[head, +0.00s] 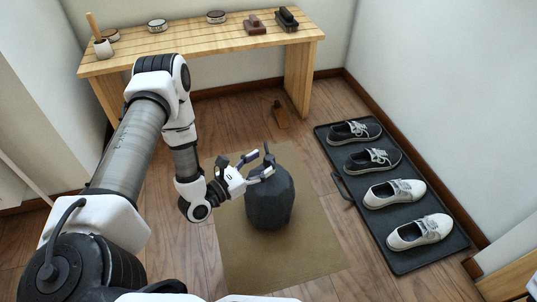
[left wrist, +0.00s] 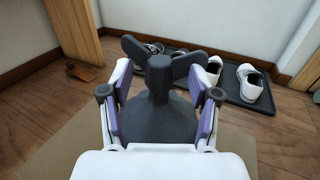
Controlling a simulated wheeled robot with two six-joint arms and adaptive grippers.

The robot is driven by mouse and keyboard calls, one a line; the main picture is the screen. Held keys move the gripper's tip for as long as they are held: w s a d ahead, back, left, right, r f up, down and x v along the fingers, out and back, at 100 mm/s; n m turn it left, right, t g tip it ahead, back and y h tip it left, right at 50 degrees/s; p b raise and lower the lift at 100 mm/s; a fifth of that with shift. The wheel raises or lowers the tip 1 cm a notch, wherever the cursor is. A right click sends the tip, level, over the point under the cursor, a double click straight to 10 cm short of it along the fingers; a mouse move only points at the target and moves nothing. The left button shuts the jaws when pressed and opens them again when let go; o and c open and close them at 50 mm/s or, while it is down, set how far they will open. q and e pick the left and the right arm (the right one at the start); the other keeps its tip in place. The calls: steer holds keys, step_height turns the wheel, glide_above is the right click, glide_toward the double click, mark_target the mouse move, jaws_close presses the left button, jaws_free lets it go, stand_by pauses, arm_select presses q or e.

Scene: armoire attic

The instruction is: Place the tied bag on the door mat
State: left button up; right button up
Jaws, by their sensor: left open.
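The dark grey tied bag (head: 269,199) stands upright on the tan door mat (head: 300,262) in the head view. My left gripper (head: 262,165) is at the top of the bag. In the left wrist view the bag's knotted neck (left wrist: 159,75) rises between the two open fingers of my left gripper (left wrist: 160,108), with gaps showing on both sides. The bag's two tie ends spread out beyond the fingertips. The mat also shows in the left wrist view (left wrist: 45,150). My right gripper is not in view.
A black tray (head: 408,258) with several shoes (head: 395,192) lies right of the mat. A wooden bench (head: 190,42) at the back holds tins and brushes. A small brown object (head: 280,115) lies on the floor by the bench leg. Bare floor shows between mat and tray.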

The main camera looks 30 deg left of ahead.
arm_select(q)
steer(key=p+v, duration=0.3)
steer(key=v, duration=0.5)
steer(key=s+d+f+m+g+y, duration=0.1)
steer(key=s+d+f+m+g, duration=0.3)
steer(key=d+f+m+g, duration=1)
steer(key=s+a+r+m+g+y, duration=0.1)
steer(key=s+a+m+y, duration=0.1)
steer(key=s+m, duration=0.4)
steer(key=s+a+r+m+g+y, duration=0.2)
steer(key=s+m, duration=0.4)
steer(key=m, duration=0.6)
steer(key=shift+r, duration=0.3)
steer(key=shift+a+r, duration=0.1)
